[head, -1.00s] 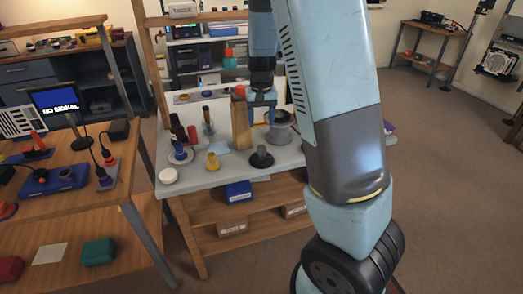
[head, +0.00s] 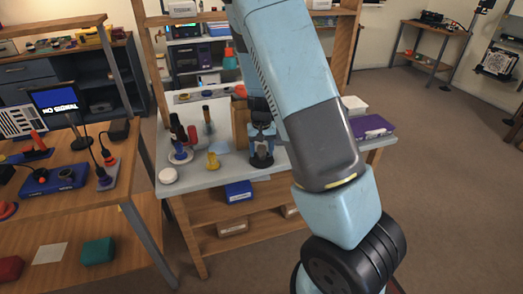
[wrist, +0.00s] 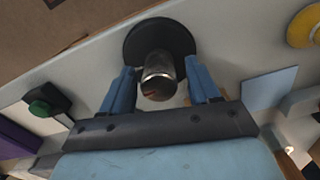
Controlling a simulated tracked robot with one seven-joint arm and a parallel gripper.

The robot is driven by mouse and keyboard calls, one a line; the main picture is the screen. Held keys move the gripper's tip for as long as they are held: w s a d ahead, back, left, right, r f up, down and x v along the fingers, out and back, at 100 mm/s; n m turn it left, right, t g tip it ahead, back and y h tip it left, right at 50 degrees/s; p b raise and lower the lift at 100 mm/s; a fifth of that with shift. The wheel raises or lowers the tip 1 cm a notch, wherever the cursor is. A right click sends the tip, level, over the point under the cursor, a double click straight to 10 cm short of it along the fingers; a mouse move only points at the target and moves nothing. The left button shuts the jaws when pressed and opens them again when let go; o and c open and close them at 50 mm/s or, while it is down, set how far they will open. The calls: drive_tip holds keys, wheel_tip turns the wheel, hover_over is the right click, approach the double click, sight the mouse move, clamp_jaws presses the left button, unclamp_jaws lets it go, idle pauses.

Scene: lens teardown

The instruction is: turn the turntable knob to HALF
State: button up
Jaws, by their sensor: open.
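A dark cylinder with a metallic rim and a small red mark on its end face, apparently the turntable knob (wrist: 158,82), stands on a black round base (wrist: 178,34) in the wrist view. No HALF label is readable. My gripper (wrist: 160,76) is open, with one blue finger on each side of the cylinder and visible gaps at both sides. In the head view the black base (head: 261,162) is at the bench's front edge, and my gripper (head: 262,132) is right over it, partly hiding the cylinder.
A wooden block (head: 240,130) stands close behind and left of my gripper. A purple tray (head: 371,127) lies at right. A blue sheet (wrist: 268,88) lies nearby.

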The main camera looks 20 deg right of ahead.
drive_tip(key=shift+f, duration=0.1)
drive_tip(key=shift+c, duration=0.3)
drive_tip(key=c, duration=0.9)
drive_tip(key=shift+c, duration=0.2)
drive_tip(key=shift+m, duration=0.4)
drive_tip(key=o, duration=1)
